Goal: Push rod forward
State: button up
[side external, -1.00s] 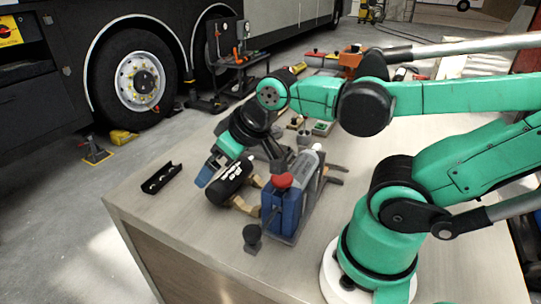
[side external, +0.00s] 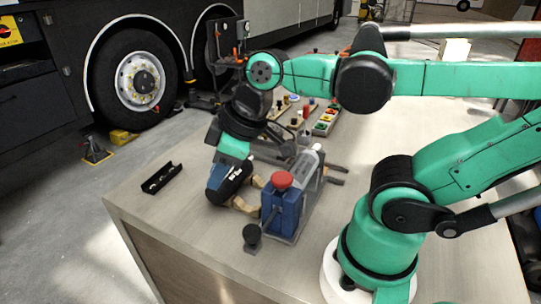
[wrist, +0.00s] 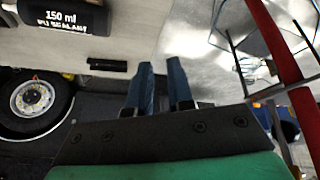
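A blue unit (side external: 288,214) with a red round knob (side external: 282,180) stands on the table. A grey cylinder (side external: 305,166) is behind it, and a short rod with a black knob (side external: 252,236) sticks out at its near end. My gripper (side external: 213,190) points down left of the unit, clear of the rod, and overlaps a black sealant cartridge (side external: 236,178) in the side view. In the wrist view the gripper's two blue fingers (wrist: 162,88) are apart with nothing between them. The cartridge (wrist: 65,12) shows at upper left, beside the fingers.
A small black tray (side external: 162,178) lies left on the table; it also shows in the wrist view (wrist: 105,65). Tan supports (side external: 245,205) sit by the cartridge. Control boxes (side external: 326,120) stand at the back. The front left tabletop is clear. A bus wheel (side external: 140,80) is beyond the table.

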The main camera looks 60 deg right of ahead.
jog(key=s+a+r+n+g, duration=0.1)
jog(key=s+a+n, duration=0.1)
jog(key=n, duration=0.1)
jog(key=s+a+r+n+g+y, duration=0.1)
jog(key=s+n, duration=0.1)
jog(key=n, duration=0.1)
jog(key=s+a+r+n+g+y, duration=0.1)
jog(key=s+a+r+n+g, duration=0.1)
jog(key=n, duration=0.2)
jog(key=shift+a, duration=0.3)
grip_shut()
notch_tip(320, 180, down, 9)
jog(key=shift+d+f, duration=0.2)
jog(key=shift+d, duration=0.2)
jog(key=shift+s, duration=0.1)
jog(key=shift+d, duration=2.2)
jog(key=shift+a, duration=0.1)
